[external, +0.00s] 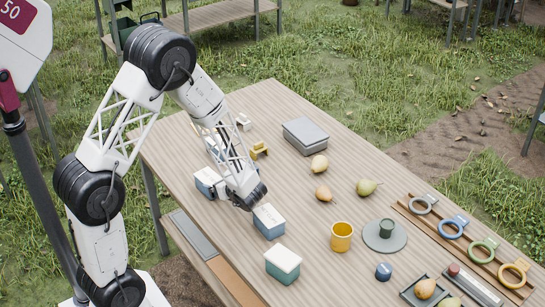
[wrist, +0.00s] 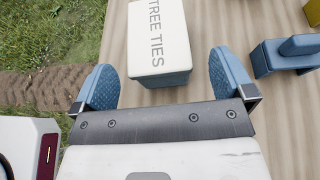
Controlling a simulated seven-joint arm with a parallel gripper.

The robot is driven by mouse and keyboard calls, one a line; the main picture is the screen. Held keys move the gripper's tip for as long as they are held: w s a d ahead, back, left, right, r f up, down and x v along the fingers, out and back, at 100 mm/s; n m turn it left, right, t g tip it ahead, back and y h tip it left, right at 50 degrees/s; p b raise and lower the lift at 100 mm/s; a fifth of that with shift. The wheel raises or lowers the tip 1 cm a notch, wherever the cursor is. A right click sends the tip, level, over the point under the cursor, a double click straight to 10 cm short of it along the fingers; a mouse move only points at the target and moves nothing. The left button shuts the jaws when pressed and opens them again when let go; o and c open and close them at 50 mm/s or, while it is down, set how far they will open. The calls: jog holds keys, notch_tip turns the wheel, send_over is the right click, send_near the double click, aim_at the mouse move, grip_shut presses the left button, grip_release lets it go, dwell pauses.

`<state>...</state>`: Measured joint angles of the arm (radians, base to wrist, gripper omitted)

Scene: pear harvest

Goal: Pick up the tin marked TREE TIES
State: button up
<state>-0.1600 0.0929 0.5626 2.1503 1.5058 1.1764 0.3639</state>
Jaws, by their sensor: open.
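The tin marked TREE TIES (wrist: 160,38) has a cream lid with grey lettering and a blue-grey body. It stands on the table at the top centre of the wrist view, its far end cut off. My gripper (wrist: 163,64) is open and empty, its two blue fingers apart. The tin's near end lies ahead of and between the fingertips, with a gap on each side. In the external view the tin appears to be the white-topped blue one (external: 206,183) left of my wrist. My fingers are not clear there.
A blue object (wrist: 285,57) lies close to the right finger. Two similar tins, one blue (external: 268,222) and one green (external: 283,266), stand nearer the front. A yellow mug (external: 341,236), pears and a grey box (external: 305,136) stand further right. The table edge is close on the tin's left.

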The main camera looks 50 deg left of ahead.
aim_at(210, 180)
jog(key=shift+x, duration=2.55)
jog(key=shift+s, duration=0.15)
jog(key=c, duration=1.1)
jog(key=shift+r, duration=0.1)
jog(key=shift+r, duration=0.65)
jog(key=shift+s+d+r, duration=0.1)
jog(key=shift+s+r, duration=0.05)
jog(key=shift+r, duration=0.4)
jog(key=shift+s+d+r, duration=0.1)
jog(key=shift+s+r, duration=0.05)
jog(key=shift+r, duration=0.4)
jog(key=s+d, duration=0.2)
jog(key=s, duration=0.2)
jog(key=s+d, duration=0.3)
jog(key=s, duration=0.2)
jog(key=s+d+r, duration=0.1)
jog(key=s+d, duration=0.1)
jog(key=s, duration=0.2)
jog(key=shift+s+d+r, duration=0.15)
jog(key=shift+d, duration=0.05)
